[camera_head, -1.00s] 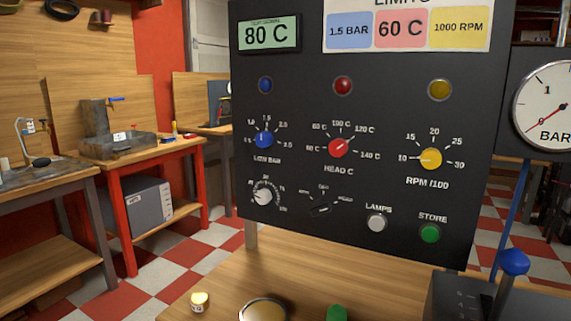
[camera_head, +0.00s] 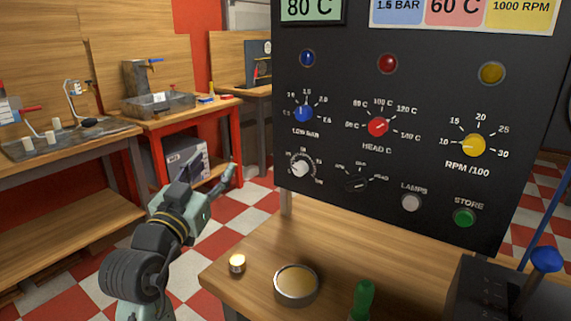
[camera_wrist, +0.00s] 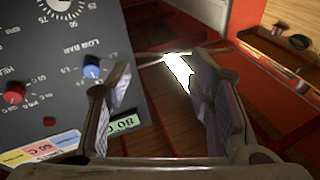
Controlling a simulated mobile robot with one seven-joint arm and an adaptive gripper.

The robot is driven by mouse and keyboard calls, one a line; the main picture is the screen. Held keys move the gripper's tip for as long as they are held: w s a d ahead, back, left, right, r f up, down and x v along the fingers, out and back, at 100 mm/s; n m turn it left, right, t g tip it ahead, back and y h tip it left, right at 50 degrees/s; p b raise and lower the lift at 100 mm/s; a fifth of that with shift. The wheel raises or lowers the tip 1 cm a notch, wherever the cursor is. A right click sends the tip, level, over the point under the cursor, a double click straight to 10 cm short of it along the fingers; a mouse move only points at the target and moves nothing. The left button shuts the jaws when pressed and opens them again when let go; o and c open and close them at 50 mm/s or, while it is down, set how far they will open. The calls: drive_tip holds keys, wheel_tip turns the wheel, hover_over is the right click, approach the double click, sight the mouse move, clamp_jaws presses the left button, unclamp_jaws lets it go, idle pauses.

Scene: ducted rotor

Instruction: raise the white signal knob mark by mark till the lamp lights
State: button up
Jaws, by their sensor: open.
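The white signal knob (camera_head: 300,169) is at the lower left of the dark panel, with a numbered scale around it. Its pointer seems turned to the low, lower-left end. In the wrist view the white knob (camera_wrist: 58,5) is cut by the top edge. Three round lamps, blue (camera_head: 308,58), red (camera_head: 388,63) and yellow (camera_head: 491,73), sit in a row above the dials and look dim. My gripper (camera_head: 212,178) is open and empty, left of the panel and apart from the knob. In the wrist view my gripper (camera_wrist: 160,85) has nothing between its fingers.
A blue knob (camera_head: 303,113) is just above the white one, and a black selector (camera_head: 356,184) is to its right.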

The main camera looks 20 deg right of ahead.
sight(298, 170)
drive_tip(key=s+d+f+m+g+h, duration=0.2)
drive_tip(key=d+f+m+g+h, duration=0.25)
drive_tip(key=d, duration=0.65)
drive_tip(key=shift+n+g+y, duration=0.35)
drive_tip(key=shift+g+y, duration=0.4)
drive_tip(key=shift+g, duration=0.1)
drive_tip(key=p+x, duration=0.1)
drive_tip(key=x, duration=0.4)
drive_tip(key=p+x, duration=0.2)
drive_tip(key=x, duration=0.3)
drive_tip(key=shift+d+f+p, duration=0.1)
drive_tip(key=shift+f+p, duration=0.15)
drive_tip(key=shift+p, duration=0.05)
